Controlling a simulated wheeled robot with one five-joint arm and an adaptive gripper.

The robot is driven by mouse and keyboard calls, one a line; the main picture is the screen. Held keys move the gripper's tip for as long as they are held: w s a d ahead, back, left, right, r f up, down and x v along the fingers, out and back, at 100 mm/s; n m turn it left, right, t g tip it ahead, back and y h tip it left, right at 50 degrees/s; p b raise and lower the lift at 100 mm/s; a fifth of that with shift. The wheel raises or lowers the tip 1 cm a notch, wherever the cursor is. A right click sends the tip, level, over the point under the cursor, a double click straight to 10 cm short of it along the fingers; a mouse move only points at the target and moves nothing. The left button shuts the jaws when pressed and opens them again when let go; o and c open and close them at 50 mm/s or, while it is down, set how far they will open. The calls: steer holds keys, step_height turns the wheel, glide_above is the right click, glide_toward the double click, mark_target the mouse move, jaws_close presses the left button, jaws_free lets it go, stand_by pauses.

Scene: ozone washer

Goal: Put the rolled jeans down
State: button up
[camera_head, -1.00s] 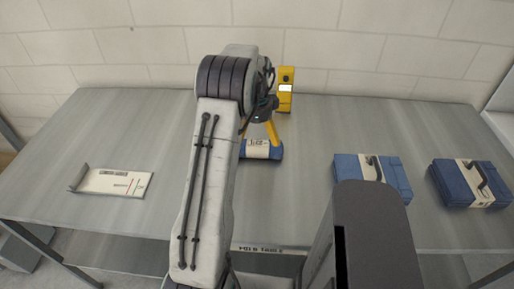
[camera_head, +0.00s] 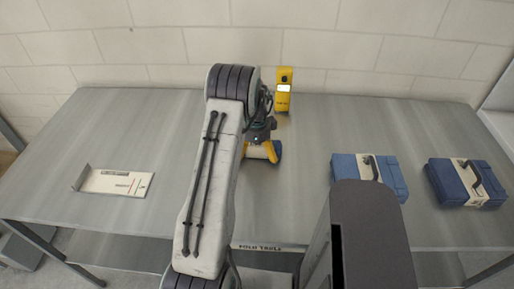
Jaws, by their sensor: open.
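The rolled jeans (camera_head: 277,152) are a blue roll with a pale band, lying on the grey table behind my arm. My arm hides their left part. My gripper (camera_head: 262,153), with yellow fingers, is open right at the roll, with its fingers over the pale band. I cannot tell whether the fingers touch it. The roll appears to rest on the table top.
The table (camera_head: 120,140) has a yellow device (camera_head: 284,88) standing at its back edge. A white tray with labels (camera_head: 115,182) lies at the left. Two folded blue bundles with pale bands and dark handles, one nearer (camera_head: 395,172) and one farther right (camera_head: 446,183), lie at the right. Table space between is clear.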

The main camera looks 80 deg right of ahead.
steer(key=shift+c, duration=0.4)
steer(key=c, duration=1.1)
steer(key=shift+o, duration=0.2)
steer(key=shift+r, duration=0.1)
steer(key=shift+d+r, duration=0.1)
